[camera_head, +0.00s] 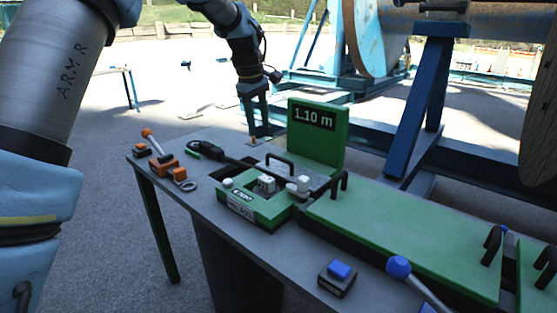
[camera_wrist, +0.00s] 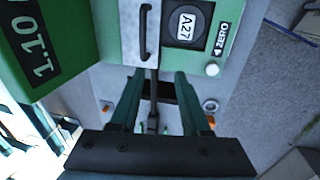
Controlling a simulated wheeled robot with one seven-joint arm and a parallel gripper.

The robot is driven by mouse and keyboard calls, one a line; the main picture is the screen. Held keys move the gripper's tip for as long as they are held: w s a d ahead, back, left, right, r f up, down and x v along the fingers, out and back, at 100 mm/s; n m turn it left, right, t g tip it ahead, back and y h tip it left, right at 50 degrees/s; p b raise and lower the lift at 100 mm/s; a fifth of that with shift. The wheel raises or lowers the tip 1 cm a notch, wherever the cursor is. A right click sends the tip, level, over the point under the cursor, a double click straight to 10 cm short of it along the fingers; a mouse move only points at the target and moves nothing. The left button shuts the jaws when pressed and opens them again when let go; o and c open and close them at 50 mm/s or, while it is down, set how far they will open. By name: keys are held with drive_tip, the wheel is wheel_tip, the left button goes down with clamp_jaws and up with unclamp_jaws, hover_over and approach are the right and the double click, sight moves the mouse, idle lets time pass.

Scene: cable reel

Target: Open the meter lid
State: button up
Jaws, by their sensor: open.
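The meter is a green box (camera_head: 255,207) with a "ZERO" label, set in the grey bench. It also shows at the top of the wrist view (camera_wrist: 237,12), beside a round "A27" plate. Its grey lid (camera_head: 312,180) carries a black bar handle (camera_head: 280,160). In the wrist view the handle (camera_wrist: 146,32) is upright in the picture, just beyond my fingers. I cannot tell whether the lid lies fully flat. My gripper (camera_head: 258,132) is open and empty, pointing down at the bench's far side. Its two fingers show in the wrist view (camera_wrist: 160,77), apart from the handle.
A green "1.10 m" display (camera_head: 318,135) stands behind the meter. A black cable-like piece (camera_head: 215,150) lies left of the lid. Green covers (camera_head: 400,232) with black handles lie right. A blue button (camera_head: 339,271) and a blue-knobbed lever (camera_head: 399,267) are in front. Large reels stand behind.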

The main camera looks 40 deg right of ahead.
sight(279, 158)
drive_tip(key=d+f, duration=0.2)
drive_tip(key=f, duration=0.1)
drive_tip(key=d+f+p, duration=0.1)
drive_tip(key=d+f, duration=0.1)
drive_tip(key=f, duration=0.2)
drive_tip(key=s+d+f, duration=0.1)
drive_tip(key=d+f, duration=0.1)
drive_tip(key=f, duration=0.1)
drive_tip(key=shift+f+p, duration=0.25)
drive_tip(key=shift+p, duration=0.15)
clamp_jaws()
drive_tip(key=shift+a, duration=0.1)
idle(1.0)
